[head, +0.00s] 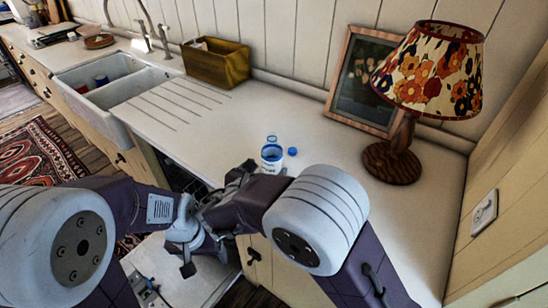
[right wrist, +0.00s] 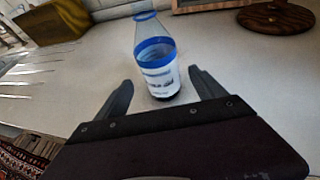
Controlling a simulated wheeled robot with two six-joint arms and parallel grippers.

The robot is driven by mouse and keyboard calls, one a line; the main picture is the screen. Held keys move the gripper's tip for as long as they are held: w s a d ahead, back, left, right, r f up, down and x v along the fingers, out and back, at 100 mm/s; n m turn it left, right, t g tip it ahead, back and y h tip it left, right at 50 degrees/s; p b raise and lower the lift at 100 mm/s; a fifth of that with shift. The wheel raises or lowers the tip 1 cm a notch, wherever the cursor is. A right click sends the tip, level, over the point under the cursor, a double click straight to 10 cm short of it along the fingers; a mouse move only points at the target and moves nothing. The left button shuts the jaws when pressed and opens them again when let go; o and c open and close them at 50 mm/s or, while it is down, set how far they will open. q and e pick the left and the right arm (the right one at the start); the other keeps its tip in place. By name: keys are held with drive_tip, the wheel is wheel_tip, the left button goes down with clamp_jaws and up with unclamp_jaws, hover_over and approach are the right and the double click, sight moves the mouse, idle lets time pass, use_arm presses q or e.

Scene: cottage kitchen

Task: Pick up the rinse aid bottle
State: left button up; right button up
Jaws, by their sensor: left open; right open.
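The rinse aid bottle (head: 271,154), clear at the top with a blue and white lower part, stands upright on the pale counter near its front edge. In the right wrist view the bottle (right wrist: 157,70) is just beyond and between the fingertips of my open, empty right gripper (right wrist: 160,92). In the head view my right gripper (head: 242,172) is at the counter's front edge, left of the bottle and partly hidden by its own arm. My left gripper (head: 187,255) is lower and further left, in front of the counter and away from the bottle. Its fingers are hard to make out.
A small blue cap (head: 292,151) lies right of the bottle. A lamp (head: 392,164) and a picture frame (head: 333,112) stand at the back right. A yellow box (head: 218,66) and a sink (head: 108,92) are to the left. An open dishwasher (head: 205,285) is below.

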sight(275, 151)
drive_tip(key=x, duration=0.8)
drive_tip(key=shift+w+d+f, duration=0.15)
drive_tip(key=shift+w+f, duration=0.05)
drive_tip(key=shift+s+r, duration=0.1)
drive_tip(key=c, duration=1.6)
drive_tip(key=shift+r, duration=0.1)
drive_tip(key=shift+c, duration=0.2)
drive_tip(key=shift+r, duration=0.5)
wheel_tip(275, 151, up, 3)
drive_tip(key=shift+f+p, duration=0.15)
drive_tip(key=shift+p, duration=0.15)
drive_tip(key=s+d+r, duration=0.7)
drive_tip(key=s, duration=0.1)
drive_tip(key=shift+s+d, duration=0.3)
drive_tip(key=shift+s, duration=0.1)
